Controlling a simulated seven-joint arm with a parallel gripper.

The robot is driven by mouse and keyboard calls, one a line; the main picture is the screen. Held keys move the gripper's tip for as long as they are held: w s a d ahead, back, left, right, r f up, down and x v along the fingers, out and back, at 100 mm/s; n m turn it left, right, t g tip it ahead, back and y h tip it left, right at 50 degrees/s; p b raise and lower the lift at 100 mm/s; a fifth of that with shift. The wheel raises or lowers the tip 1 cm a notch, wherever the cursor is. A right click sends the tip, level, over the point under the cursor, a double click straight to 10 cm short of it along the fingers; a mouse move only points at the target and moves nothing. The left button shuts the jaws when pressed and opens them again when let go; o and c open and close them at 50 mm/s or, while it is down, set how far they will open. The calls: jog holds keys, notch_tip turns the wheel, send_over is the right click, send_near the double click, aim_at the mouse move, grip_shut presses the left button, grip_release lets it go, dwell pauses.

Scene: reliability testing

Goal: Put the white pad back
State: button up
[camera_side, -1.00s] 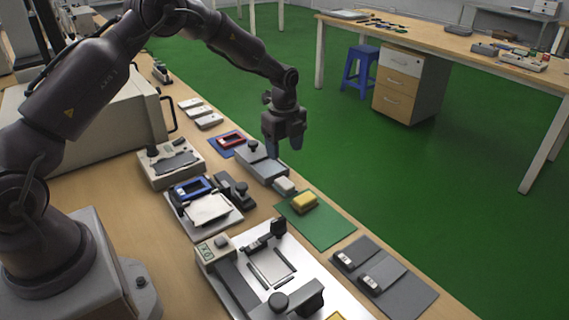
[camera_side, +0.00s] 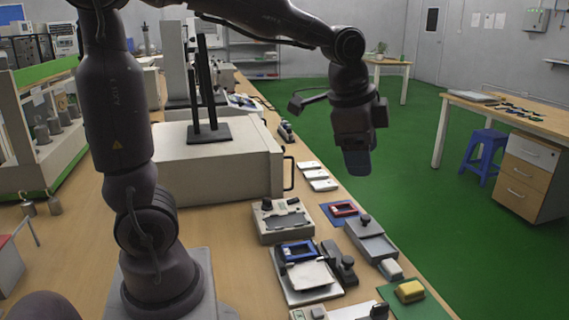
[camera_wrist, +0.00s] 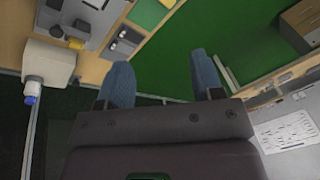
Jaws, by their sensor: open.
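My gripper (camera_side: 357,155) hangs above the green floor beside the bench in the side view, well above and apart from the items. In the wrist view its two blue-grey fingers (camera_wrist: 160,62) stand apart with nothing between them. Which piece is the white pad is not certain. A flat white sheet-like pad (camera_side: 306,276) lies on the low device with the blue-framed unit. A small white block (camera_side: 390,268) sits at the front end of the grey tray (camera_side: 371,243). Several white flat boxes (camera_side: 317,174) lie farther back.
A yellow block (camera_side: 409,291) sits on a green mat (camera_side: 425,309). A red-framed unit (camera_side: 343,209) lies on a blue mat. A large beige cabinet (camera_side: 215,170) stands behind on the bench.

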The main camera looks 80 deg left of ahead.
jog(key=s+d+n+t, duration=0.2)
jog(key=s+n, duration=0.5)
jog(key=s, duration=0.6)
jog(key=shift+s+d+h, duration=0.25)
jog(key=shift+s+h, duration=0.05)
jog(key=shift+r, duration=0.15)
